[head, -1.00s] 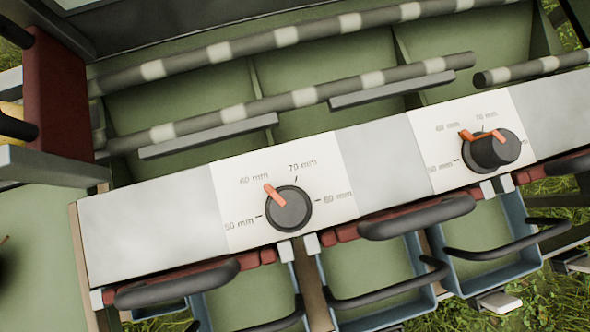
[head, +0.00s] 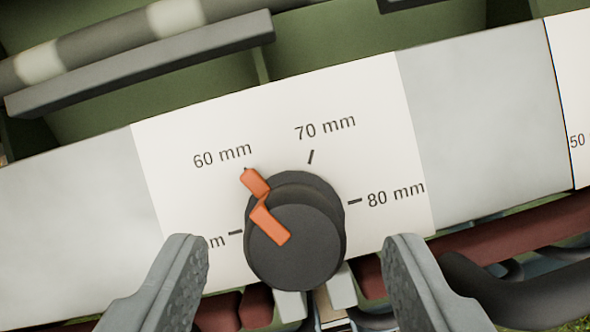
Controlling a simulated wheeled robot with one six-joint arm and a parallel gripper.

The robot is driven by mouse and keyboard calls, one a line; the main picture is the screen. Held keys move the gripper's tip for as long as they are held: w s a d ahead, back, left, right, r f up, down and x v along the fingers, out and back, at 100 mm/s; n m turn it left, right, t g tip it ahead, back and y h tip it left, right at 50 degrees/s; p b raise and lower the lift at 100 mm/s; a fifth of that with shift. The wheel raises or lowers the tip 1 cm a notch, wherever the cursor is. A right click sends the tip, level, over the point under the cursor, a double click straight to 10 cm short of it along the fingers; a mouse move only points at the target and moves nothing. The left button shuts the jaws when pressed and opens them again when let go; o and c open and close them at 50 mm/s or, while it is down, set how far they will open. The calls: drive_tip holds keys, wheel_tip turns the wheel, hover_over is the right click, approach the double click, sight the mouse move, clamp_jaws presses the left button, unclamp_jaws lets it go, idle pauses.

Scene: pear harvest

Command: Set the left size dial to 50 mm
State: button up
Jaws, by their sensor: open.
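The left size dial (head: 300,250) is a dark round knob with an orange pointer (head: 257,185) on a white label plate (head: 375,90). The pointer is at the 60 mm mark. The plate also reads 70 mm and 80 mm. The lower left label shows only its last "m"; my finger covers the rest. My gripper (head: 295,265) is open, with one finger on each side of the dial and a gap on both sides. It holds nothing.
The grey metal panel (head: 480,110) runs on both sides of the plate. The edge of a second plate (head: 572,100) shows at the far right. A striped rod (head: 110,40) and a grey bar (head: 150,62) lie above. A dark curved handle (head: 520,290) is at lower right.

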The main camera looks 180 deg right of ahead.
sight(296, 250)
drive_tip(key=shift+x, duration=1.55)
drive_tip(key=c, duration=1)
drive_tip(key=shift+o, duration=0.2)
drive_tip(key=n+y, duration=0.1)
drive_tip(key=n, duration=0.2)
drive_tip(key=n+y, duration=0.1)
drive_tip(key=n, duration=0.2)
drive_tip(key=shift+g+y, duration=0.3)
drive_tip(key=n+g+y, duration=0.1)
drive_tip(key=n, duration=0.4)
drive_tip(key=shift+n, duration=0.4)
drive_tip(key=shift+g, duration=0.3)
